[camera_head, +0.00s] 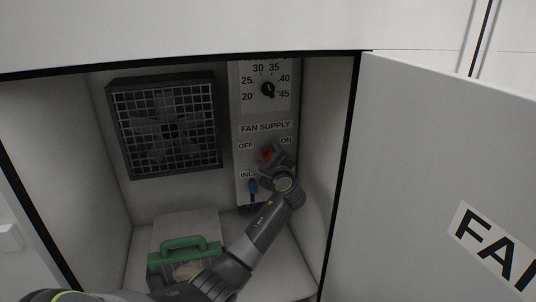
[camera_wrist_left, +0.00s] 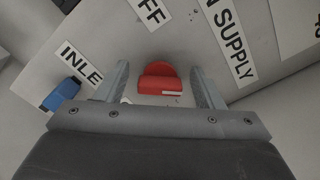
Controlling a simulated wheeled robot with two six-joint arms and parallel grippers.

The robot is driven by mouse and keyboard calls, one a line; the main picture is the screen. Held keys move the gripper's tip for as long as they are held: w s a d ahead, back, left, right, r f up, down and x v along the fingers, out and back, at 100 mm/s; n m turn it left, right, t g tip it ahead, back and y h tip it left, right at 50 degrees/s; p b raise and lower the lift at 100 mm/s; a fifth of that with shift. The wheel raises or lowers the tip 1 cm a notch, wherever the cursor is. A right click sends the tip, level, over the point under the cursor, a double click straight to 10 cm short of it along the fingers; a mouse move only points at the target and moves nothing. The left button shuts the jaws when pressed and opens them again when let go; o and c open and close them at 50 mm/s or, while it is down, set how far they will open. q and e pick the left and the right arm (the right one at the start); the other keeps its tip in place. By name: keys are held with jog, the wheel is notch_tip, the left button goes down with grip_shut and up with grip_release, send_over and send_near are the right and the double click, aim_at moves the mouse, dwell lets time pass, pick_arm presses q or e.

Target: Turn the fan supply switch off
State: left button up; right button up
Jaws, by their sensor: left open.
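The fan supply switch is a red knob (camera_head: 268,154) on the grey panel (camera_head: 243,185), below the FAN SUPPLY label and between the OFF and ON labels. In the left wrist view the red knob (camera_wrist_left: 160,78) sits between the two fingers. My left gripper (camera_head: 272,158) is at the knob, and the arm partly hides it in the head view. The left gripper (camera_wrist_left: 162,85) is open, with a gap on both sides of the knob. I cannot tell whether a finger touches it. My right gripper is not in view.
A blue connector (camera_head: 253,187) is below the switch by the inlet label, also in the left wrist view (camera_wrist_left: 62,94). A black dial (camera_head: 268,89) is above. A caged fan (camera_head: 168,128) is left. A green-handled box (camera_head: 185,243) stands below. The open door (camera_head: 430,180) is right.

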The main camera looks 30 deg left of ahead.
pick_arm(q)
jog(key=shift+w+a, duration=0.15)
jog(key=c, duration=1)
jog(key=shift+f+n+b, duration=0.25)
jog(key=shift+n+b, duration=1.05)
jog(key=n+b, duration=0.4)
jog(key=n, duration=0.1)
jog(key=shift+f, duration=0.2)
jog(key=n+b, duration=0.4)
jog(key=shift+f+n, duration=0.1)
jog(key=shift+n, duration=0.3)
jog(key=shift+n+b, duration=1.5)
jog(key=shift+n, duration=0.2)
